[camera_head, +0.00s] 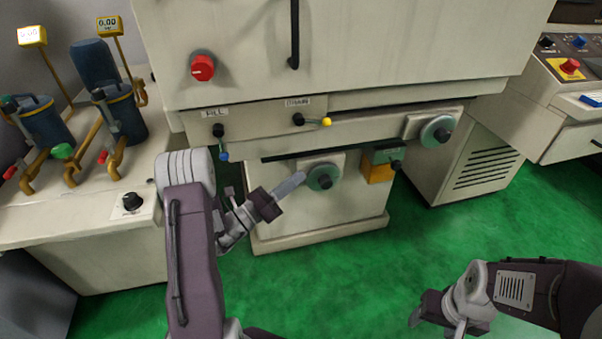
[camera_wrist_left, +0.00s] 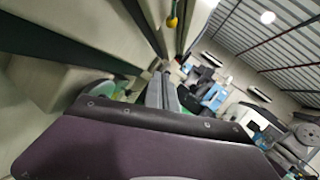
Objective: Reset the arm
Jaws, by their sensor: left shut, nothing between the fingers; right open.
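My left arm (camera_head: 190,230) comes in from the lower left of the head view. Its gripper (camera_head: 291,185) is shut and empty, with the fingers pointing right, in front of the machine's lower front close to a green-rimmed handwheel (camera_head: 322,177); I cannot tell if it touches. In the left wrist view the closed fingers (camera_wrist_left: 160,90) stand up past my dark wrist housing. My right gripper (camera_head: 440,318) is at the lower right of the head view, over the green floor, open and apart from the machine; its fingertips are partly hard to make out.
The large beige machine (camera_head: 340,60) has a red knob (camera_head: 202,67), small levers (camera_head: 326,122) and a second handwheel (camera_head: 437,131). A bench (camera_head: 40,215) with blue filter canisters (camera_head: 122,112) is left. A control panel (camera_head: 570,65) is right. Green floor (camera_head: 360,280) is clear between my arms.

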